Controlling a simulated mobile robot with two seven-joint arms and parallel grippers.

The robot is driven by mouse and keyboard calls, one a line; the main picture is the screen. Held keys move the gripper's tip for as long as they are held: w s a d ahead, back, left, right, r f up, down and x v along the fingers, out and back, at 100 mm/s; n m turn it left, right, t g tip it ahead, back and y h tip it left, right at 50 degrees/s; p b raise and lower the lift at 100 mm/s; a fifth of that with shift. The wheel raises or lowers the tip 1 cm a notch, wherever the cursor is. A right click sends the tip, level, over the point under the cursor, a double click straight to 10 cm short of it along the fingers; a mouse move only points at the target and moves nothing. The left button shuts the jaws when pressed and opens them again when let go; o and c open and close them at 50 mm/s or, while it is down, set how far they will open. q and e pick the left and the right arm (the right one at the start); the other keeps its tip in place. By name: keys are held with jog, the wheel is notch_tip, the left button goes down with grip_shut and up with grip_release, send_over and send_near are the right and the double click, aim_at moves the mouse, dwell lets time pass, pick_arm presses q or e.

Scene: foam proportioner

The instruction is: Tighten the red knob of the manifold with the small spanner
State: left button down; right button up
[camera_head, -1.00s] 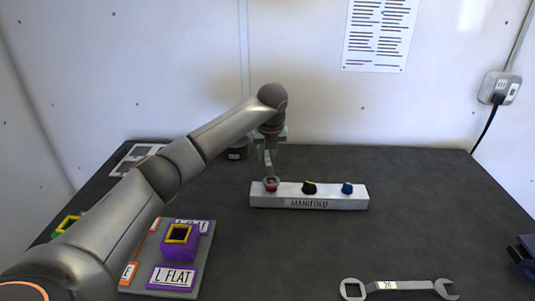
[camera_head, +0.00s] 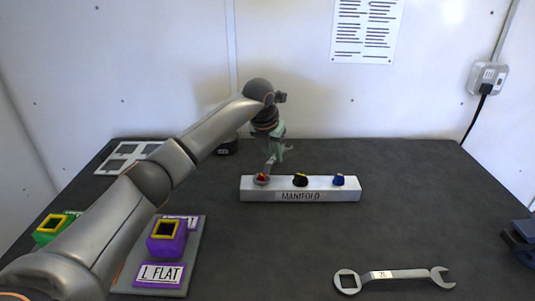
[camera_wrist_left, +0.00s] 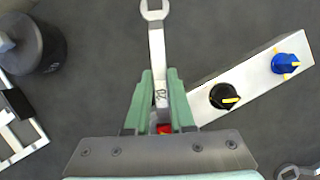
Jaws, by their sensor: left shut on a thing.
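My left gripper (camera_head: 275,153) is shut on the small spanner (camera_wrist_left: 157,55), a slim grey wrench. In the left wrist view its open-jawed end points away from my green fingers (camera_wrist_left: 160,105). In the head view its lower end meets the red knob (camera_head: 262,178) at the left end of the white manifold (camera_head: 300,196). A bit of the red knob (camera_wrist_left: 164,129) shows between the fingers; the rest is hidden. How fully the spanner's end seats around the knob cannot be told. My right gripper is out of view.
A black knob (camera_head: 300,180) and a blue knob (camera_head: 338,180) stand right of the red one. A larger spanner (camera_head: 405,274) lies at the front right. A purple socket block (camera_head: 167,238) is at left, a dark cylinder (camera_wrist_left: 38,45) behind.

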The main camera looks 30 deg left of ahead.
pick_arm(q)
jog(key=d+m, duration=0.1)
jog(key=d+m+h+p, duration=0.1)
jog(key=m, duration=0.1)
jog(key=shift+r, duration=0.25)
jog(key=d+m+p, duration=0.1)
jog(key=m+h, duration=0.1)
jog(key=m, duration=0.1)
jog(key=shift+s+d+p, duration=0.2)
jog(key=shift+d+p, duration=0.15)
jog(key=shift+d, duration=0.05)
jog(key=shift+f, duration=0.1)
jog(key=shift+w+a+n+p, duration=0.1)
jog(key=shift+a+n+p, duration=0.2)
jog(key=shift+a+n, duration=0.15)
jog(key=shift+r+n, duration=0.2)
jog(key=shift+n, duration=0.05)
jog(key=shift+r+p, duration=2.2)
jog(key=shift+r, duration=0.5)
